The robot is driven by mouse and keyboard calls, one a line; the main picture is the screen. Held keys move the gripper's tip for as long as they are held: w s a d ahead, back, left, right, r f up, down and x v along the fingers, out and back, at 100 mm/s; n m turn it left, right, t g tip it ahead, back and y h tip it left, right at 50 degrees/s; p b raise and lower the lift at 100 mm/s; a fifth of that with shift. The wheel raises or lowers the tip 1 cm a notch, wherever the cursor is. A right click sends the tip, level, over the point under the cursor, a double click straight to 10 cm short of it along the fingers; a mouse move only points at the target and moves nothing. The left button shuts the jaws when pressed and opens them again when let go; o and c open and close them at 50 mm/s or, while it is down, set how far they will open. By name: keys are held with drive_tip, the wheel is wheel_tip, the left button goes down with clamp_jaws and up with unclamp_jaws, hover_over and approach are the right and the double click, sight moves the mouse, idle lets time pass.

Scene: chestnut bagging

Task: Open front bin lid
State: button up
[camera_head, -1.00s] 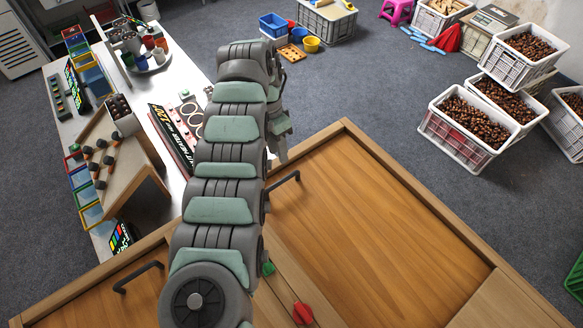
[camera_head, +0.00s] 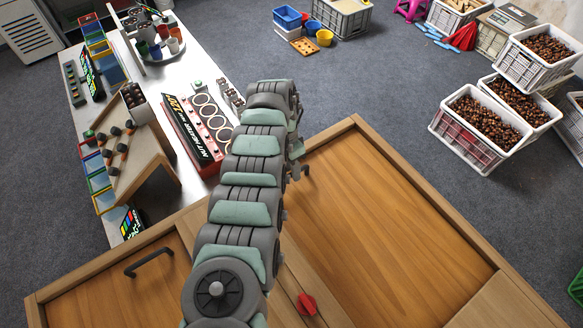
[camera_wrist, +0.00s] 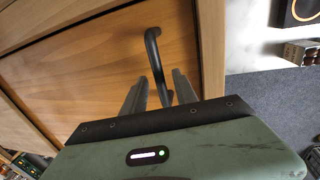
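A wooden bin unit has two flat, closed lids. The right lid (camera_head: 385,235) has a black handle near its far left corner, now mostly hidden behind my arm's end. The left lid (camera_head: 110,290) has its own black handle (camera_head: 148,262). In the wrist view, my gripper (camera_wrist: 161,80) is open, its two grey fingers apart on either side of a black curved handle (camera_wrist: 152,48) on a wooden lid (camera_wrist: 100,62). I cannot tell whether either finger touches it. In the head view, my gripper is largely hidden by the arm.
A red knob (camera_head: 306,304) sits on the divider between the lids. A white counter (camera_head: 185,95) with a nut-heater panel (camera_head: 192,130) and a wooden rack (camera_head: 135,165) stands beyond the left side. Crates of chestnuts (camera_head: 480,140) stand on the floor at right.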

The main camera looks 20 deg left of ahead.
clamp_jaws()
idle(1.2)
